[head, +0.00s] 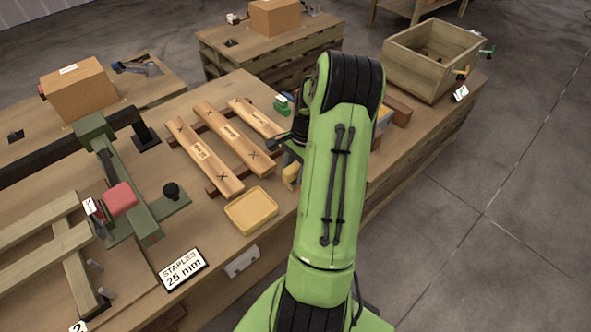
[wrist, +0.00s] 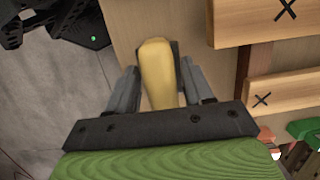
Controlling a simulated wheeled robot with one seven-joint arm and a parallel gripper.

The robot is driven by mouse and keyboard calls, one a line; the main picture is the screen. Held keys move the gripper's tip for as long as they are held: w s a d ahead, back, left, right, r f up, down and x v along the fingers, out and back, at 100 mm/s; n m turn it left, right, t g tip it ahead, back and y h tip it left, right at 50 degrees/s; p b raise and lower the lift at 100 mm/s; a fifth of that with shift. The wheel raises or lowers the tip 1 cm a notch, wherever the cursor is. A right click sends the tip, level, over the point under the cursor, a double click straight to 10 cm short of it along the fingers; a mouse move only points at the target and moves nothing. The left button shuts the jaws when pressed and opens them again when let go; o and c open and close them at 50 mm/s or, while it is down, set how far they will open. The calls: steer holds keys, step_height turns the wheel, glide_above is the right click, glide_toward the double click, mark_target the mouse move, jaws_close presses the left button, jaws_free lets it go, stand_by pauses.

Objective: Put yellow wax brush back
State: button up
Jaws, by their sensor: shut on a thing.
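The yellow wax brush (head: 291,174) shows partly beside my green arm in the head view. In the wrist view its rounded yellow handle (wrist: 156,72) lies between my two grey fingers. My gripper (wrist: 160,88) is shut on the handle. A dark part shows behind the handle's far end. In the head view my arm hides most of my gripper, and I cannot tell whether the brush touches the table.
A shallow yellow tray (head: 238,222) lies left of my arm. Wooden boards (head: 204,158) marked with crosses rest on the bench beyond it. A green clamp fixture (head: 140,205) stands at left. A wooden crate (head: 416,72) stands at the back right.

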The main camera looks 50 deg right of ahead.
steer(key=shift+r, duration=0.1)
steer(key=o, duration=1.1)
